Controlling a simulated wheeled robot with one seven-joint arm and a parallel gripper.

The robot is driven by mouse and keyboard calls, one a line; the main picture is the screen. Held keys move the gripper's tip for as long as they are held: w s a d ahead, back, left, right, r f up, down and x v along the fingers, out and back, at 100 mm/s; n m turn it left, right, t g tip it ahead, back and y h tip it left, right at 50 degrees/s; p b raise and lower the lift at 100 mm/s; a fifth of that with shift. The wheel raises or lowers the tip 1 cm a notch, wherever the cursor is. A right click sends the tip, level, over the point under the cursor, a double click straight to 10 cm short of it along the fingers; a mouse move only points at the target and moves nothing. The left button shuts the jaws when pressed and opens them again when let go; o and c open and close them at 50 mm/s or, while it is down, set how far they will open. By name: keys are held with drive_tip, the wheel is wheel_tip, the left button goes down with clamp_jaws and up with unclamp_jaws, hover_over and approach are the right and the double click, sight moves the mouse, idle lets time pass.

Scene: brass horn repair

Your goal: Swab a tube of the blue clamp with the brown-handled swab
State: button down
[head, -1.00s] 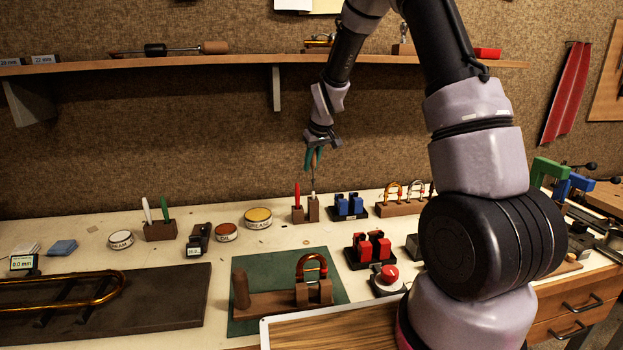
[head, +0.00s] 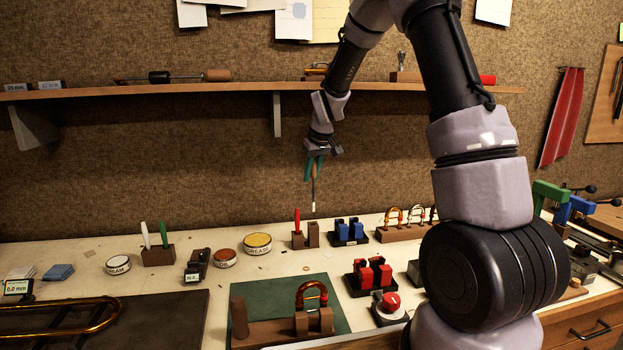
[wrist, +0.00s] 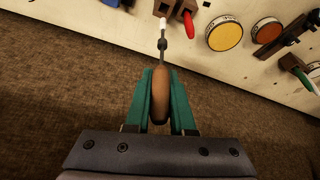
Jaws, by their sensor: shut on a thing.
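My gripper (head: 315,166), with green fingers, is shut on the brown handle of the brown-handled swab (wrist: 161,96). The swab hangs roughly upright, white tip (head: 314,207) down, just above a brown holder block (head: 313,235) and clear of it. In the wrist view the fingers flank the handle and the dark collar and pale tip point away. The blue clamp (head: 576,207) stands at the far right of the bench beside a green clamp (head: 549,190), well away from my gripper. My arm hides part of that area, and the clamp's tubes are hard to make out.
A red-handled tool (head: 297,221) stands in the neighbouring hole. A blue-block stand (head: 349,232), a rack of bent tubes (head: 402,233), a red-block stand (head: 371,275) and a red button (head: 390,303) lie toward the right. The shelf (head: 200,90) runs behind my arm.

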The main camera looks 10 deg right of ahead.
drive_tip(key=shift+r, duration=2.1)
